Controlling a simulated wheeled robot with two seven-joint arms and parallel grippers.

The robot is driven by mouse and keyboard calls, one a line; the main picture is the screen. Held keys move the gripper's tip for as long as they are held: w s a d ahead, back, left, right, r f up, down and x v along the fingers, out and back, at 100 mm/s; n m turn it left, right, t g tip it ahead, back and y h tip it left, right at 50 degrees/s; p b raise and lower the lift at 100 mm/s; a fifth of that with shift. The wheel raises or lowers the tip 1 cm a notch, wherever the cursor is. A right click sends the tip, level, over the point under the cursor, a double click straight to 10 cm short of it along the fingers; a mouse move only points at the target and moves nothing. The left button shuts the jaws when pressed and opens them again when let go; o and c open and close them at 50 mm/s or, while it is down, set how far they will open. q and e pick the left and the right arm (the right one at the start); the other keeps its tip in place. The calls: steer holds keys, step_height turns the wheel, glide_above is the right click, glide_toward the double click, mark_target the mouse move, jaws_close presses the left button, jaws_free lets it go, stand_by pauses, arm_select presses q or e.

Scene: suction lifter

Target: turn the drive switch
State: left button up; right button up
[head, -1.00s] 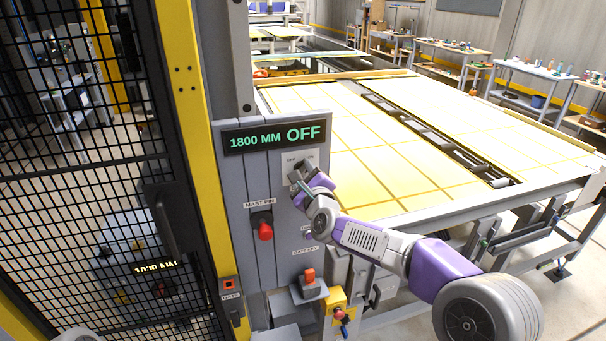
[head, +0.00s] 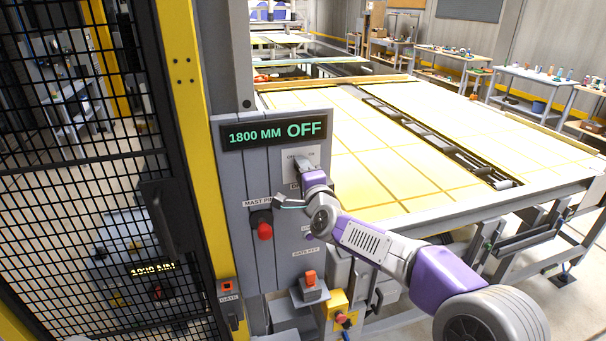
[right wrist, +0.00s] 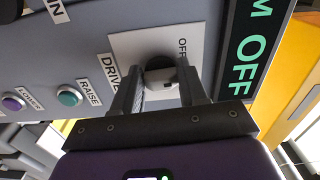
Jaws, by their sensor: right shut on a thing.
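The drive switch (right wrist: 160,72) is a dark knob on a pale plate marked DRIVE and OFF in the right wrist view. In the head view its plate (head: 290,162) sits under the display (head: 274,131), which reads 1800 MM OFF. My right gripper (right wrist: 160,84) is shut on the drive switch, one finger on each side of it. It also shows in the head view (head: 304,168), where it hides most of the knob. My left gripper is not in view.
A red mast pin knob (head: 264,231) sits lower left on the panel. Green (right wrist: 69,96) and purple (right wrist: 13,102) buttons show in the right wrist view. A black mesh gate (head: 90,200) stands left, a yellow-topped table (head: 400,150) right.

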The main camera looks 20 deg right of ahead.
steer(key=shift+d+f+n, duration=0.1)
steer(key=shift+f+n, duration=0.05)
steer(key=shift+n, duration=1.95)
steer(key=shift+f+n, duration=0.1)
steer(key=shift+n, duration=2)
steer(key=o, duration=1)
steer(key=s, duration=0.7)
steer(key=shift+s+d, duration=0.15)
steer(key=shift+s, duration=0.15)
